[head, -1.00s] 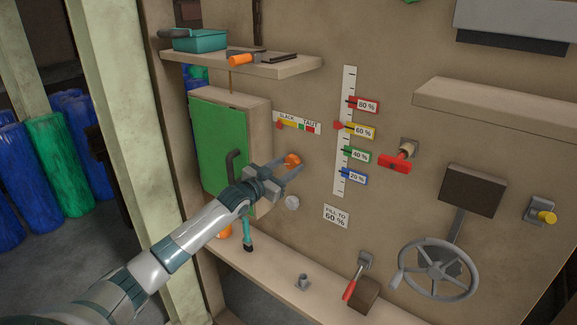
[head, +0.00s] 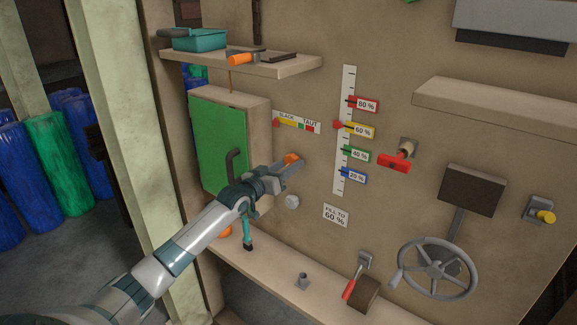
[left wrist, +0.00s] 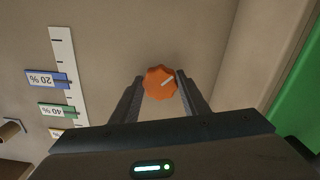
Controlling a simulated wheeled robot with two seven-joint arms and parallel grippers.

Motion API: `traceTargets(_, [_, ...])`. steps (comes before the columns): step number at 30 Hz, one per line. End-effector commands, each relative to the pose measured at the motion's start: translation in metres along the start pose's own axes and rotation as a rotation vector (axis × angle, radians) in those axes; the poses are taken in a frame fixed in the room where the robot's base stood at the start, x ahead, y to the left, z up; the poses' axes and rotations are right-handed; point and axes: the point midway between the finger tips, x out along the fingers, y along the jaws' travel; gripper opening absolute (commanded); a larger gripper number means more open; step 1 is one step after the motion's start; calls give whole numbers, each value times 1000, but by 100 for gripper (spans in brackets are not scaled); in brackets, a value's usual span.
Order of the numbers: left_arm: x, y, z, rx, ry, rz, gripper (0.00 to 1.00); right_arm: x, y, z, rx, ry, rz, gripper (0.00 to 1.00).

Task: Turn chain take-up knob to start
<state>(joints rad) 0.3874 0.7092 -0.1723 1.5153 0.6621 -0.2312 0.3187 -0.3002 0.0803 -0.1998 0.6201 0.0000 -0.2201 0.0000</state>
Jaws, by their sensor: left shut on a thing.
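The orange take-up knob (head: 291,157) sits on the beige panel below the slack–taut gauge (head: 298,125). The gauge's red pointer (head: 277,124) stands at the slack end. My right gripper is out of view.
A green-doored cabinet (head: 222,140) stands close left of my gripper. A pale round knob (head: 292,201) is just below it. To the right are the percentage scale (head: 345,130), a red-handled valve (head: 394,162) and a handwheel (head: 438,268). A ledge (head: 270,275) runs below.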

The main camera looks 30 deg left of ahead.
Motion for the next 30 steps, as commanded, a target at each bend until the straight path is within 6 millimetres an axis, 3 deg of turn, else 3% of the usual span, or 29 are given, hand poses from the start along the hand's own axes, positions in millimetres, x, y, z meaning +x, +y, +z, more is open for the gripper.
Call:
traceTargets(4, [0,0,3,-3,-5,0,19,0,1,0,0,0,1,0])
traceTargets(5, [0,0,3,-3,-6,0,43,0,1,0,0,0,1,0])
traceTargets(7, [0,0,3,-3,-5,0,60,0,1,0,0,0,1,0])
traceTargets(20, [-3,0,2,-1,-2,0,60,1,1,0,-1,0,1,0])
traceTargets(30, [-34,-1,4,1,-3,0,60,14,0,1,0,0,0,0])
